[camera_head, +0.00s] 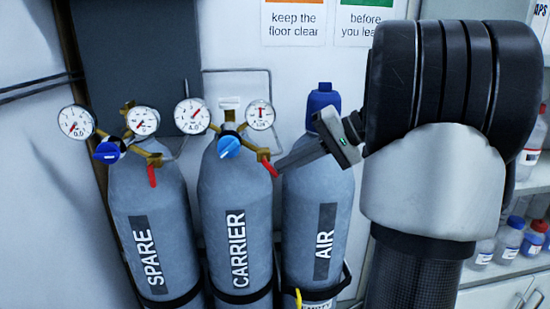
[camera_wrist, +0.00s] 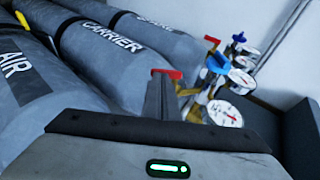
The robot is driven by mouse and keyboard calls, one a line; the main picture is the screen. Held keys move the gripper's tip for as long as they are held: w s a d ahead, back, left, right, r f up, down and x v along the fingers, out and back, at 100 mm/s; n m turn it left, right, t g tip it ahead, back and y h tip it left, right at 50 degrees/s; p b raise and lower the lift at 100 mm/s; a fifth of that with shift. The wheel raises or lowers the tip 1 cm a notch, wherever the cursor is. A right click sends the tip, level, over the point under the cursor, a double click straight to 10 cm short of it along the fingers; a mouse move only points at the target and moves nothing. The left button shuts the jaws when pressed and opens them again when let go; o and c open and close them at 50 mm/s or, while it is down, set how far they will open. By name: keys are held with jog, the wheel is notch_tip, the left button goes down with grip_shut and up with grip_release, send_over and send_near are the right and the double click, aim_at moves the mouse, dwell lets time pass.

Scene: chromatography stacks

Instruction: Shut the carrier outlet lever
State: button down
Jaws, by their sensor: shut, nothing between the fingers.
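The carrier outlet lever (camera_head: 268,167) is a small red handle on the brass outlet at the right of the CARRIER cylinder's regulator. It slants down to the right in the head view. In the wrist view the red lever (camera_wrist: 168,74) lies across the far end of the fingers. My gripper (camera_head: 280,167) is shut and empty, reaching in from the right with its tips at the lever's right side. It also shows in the wrist view (camera_wrist: 161,84). I cannot tell whether the tips touch the lever. The CARRIER cylinder (camera_head: 238,215) stands upright in the middle.
The SPARE cylinder (camera_head: 155,220) stands left, with its own red lever (camera_head: 152,176) hanging down. The AIR cylinder (camera_head: 318,210), with a dark blue cap (camera_head: 322,100), stands right, under my gripper. Carrier gauges (camera_head: 260,114) and a blue knob (camera_head: 229,147) sit close by. Shelved bottles (camera_head: 508,240) stand far right.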

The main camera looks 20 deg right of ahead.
jog(key=shift+a+f+y+b, duration=0.1)
jog(key=shift+f+y+b, duration=0.5)
jog(key=shift+f+b, duration=0.35)
jog(key=shift+r, duration=0.2)
jog(key=shift+r+p, duration=0.4)
jog(key=shift+r, duration=0.3)
